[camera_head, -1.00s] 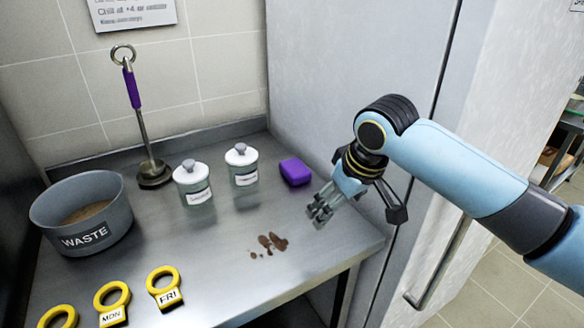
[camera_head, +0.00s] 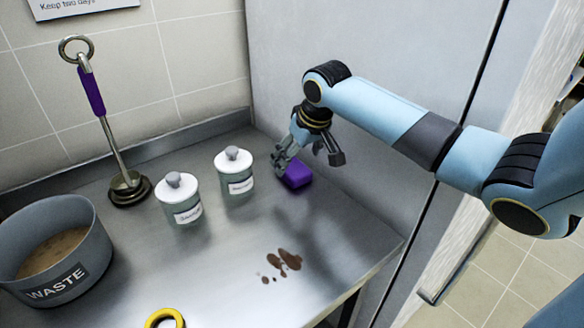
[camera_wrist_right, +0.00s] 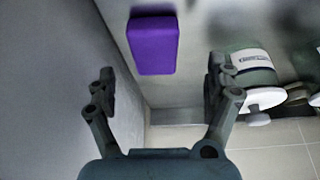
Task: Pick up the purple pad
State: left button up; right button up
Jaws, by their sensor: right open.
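The purple pad (camera_head: 297,178) lies on the steel counter, close to the tall pale panel at the back right. My right gripper (camera_head: 308,155) is above and just behind it in the head view, and its fingers hide part of the pad's top. In the right wrist view the pad (camera_wrist_right: 153,44) shows whole, beyond the open fingertips (camera_wrist_right: 157,88) and between their lines. The jaws are wide apart and empty. My left gripper is not in view.
Two lidded white jars (camera_head: 235,171) (camera_head: 179,198) stand left of the pad on the counter (camera_head: 215,270). Brown stains (camera_head: 284,262) lie in front. A grey WASTE bowl (camera_head: 52,250), a purple-handled ladle (camera_head: 110,140) and a yellow ring tag (camera_head: 165,318) are further left.

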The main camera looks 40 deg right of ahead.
aim_at(293, 167)
jog(key=x, duration=0.5)
jog(key=shift+w+d+f, duration=0.15)
jog(key=shift+w+d, duration=0.15)
jog(key=shift+d, duration=0.15)
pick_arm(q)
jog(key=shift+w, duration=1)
pick_arm(e)
jog(key=c, duration=0.4)
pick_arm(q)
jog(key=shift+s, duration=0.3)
pick_arm(e)
jog(key=c, duration=0.7)
